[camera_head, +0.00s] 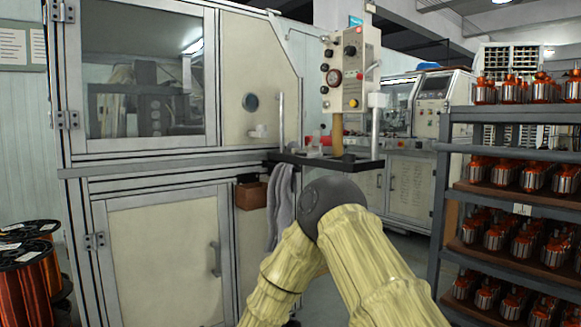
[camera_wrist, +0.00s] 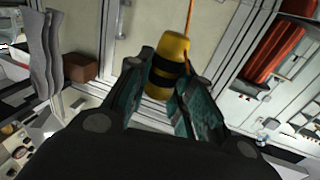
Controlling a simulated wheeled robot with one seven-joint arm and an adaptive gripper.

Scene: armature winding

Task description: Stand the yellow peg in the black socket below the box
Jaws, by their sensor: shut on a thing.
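The yellow peg (camera_wrist: 168,62) has black bands and shows in the wrist view. My gripper (camera_wrist: 160,85) is shut on it, with one dark green finger on each side. The peg's lower end is between the fingers. In the head view my arm's yellow sleeve fills the front; my gripper and the held peg cannot be made out there. The control box (camera_head: 352,75), with knobs, a gauge and a yellow button, hangs above a dark tray (camera_head: 325,163). A tan upright piece (camera_head: 337,135) is below the box. I cannot make out the black socket.
A grey cloth (camera_head: 281,205) hangs from the tray's left side, beside a brown box (camera_head: 250,195) on the cabinet. A rack (camera_head: 440,180) with several motor parts stands at the right. Copper wire spools (camera_head: 25,270) stand at the left. A thin orange line (camera_wrist: 189,20) runs near the peg.

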